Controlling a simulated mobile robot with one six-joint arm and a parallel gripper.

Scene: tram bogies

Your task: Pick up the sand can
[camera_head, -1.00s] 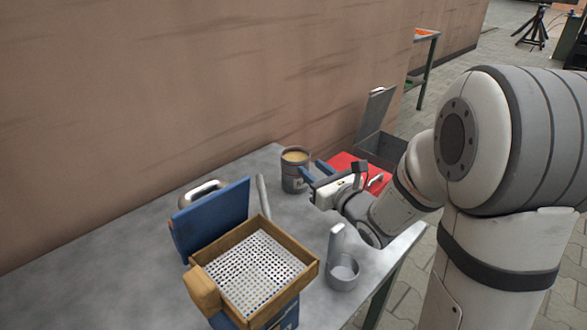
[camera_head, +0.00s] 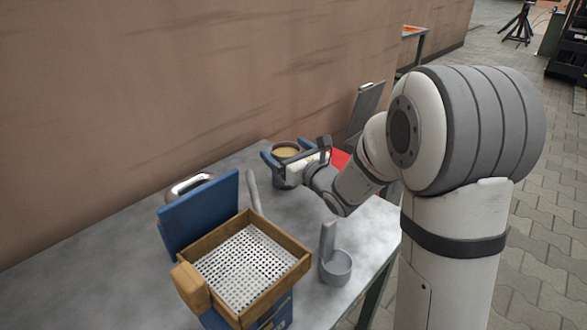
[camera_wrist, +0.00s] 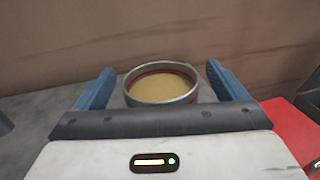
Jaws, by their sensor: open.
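The sand can (camera_head: 286,152) is a grey round can with tan sand inside, standing upright on the grey table near the wall. In the wrist view the can (camera_wrist: 161,88) shows its open rim and a reddish inner ring. My gripper (camera_head: 283,151) is open, with one blue finger on each side of the can. In the wrist view, small gaps show between the fingers and the can's rim, the right one narrow. The lower part of the can is mostly hidden behind my gripper.
A red surface (camera_head: 340,160) lies close right of the can. The brown wall (camera_head: 130,90) is behind.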

